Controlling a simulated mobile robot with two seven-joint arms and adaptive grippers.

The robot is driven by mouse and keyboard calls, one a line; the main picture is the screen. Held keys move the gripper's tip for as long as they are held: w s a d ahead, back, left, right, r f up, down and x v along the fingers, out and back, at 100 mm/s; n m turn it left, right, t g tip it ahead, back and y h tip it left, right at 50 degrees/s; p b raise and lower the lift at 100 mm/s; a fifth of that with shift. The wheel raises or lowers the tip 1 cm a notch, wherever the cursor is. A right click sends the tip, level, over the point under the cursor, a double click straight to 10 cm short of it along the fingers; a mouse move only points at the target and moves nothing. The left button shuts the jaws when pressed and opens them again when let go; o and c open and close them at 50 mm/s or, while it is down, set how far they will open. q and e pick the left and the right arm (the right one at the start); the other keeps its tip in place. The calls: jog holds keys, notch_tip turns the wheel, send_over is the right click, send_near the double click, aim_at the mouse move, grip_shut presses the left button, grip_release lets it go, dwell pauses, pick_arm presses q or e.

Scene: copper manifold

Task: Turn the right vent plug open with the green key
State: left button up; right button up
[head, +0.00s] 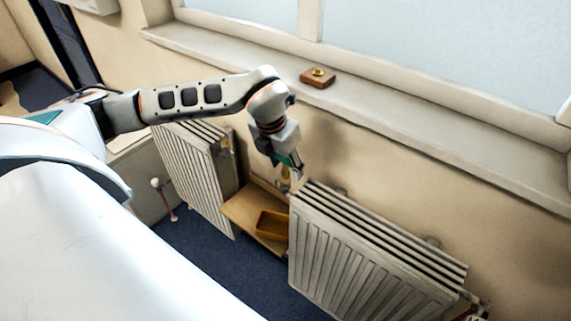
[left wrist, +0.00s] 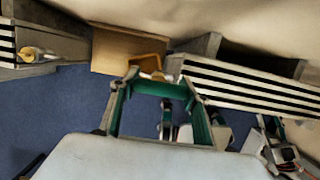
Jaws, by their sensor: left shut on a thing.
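My left gripper (head: 287,166) hangs in the gap between the two radiators, beside the near left end of the right radiator (head: 375,240).
The left radiator (head: 190,170) has a valve-like fitting, yellowish in the left wrist view (left wrist: 30,54). A wooden board (head: 240,212) with an orange tray (head: 272,226) lies low between the radiators. A wooden block (head: 318,80) with a brass piece stands on the windowsill (head: 420,125).

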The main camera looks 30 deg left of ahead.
pick_arm(q)
jog(key=shift+f+b, duration=0.4)
jog(key=shift+f, duration=0.15)
dwell(0.4)
jog(key=shift+f+n+y, duration=0.1)
jog(key=shift+n+y, duration=0.2)
jog(key=shift+n, duration=0.8)
jog(key=shift+n+y, duration=0.3)
jog(key=shift+n, duration=0.8)
jog(key=shift+n, duration=0.7)
jog(key=shift+f+n, duration=0.1)
jog(key=shift+n, duration=0.3)
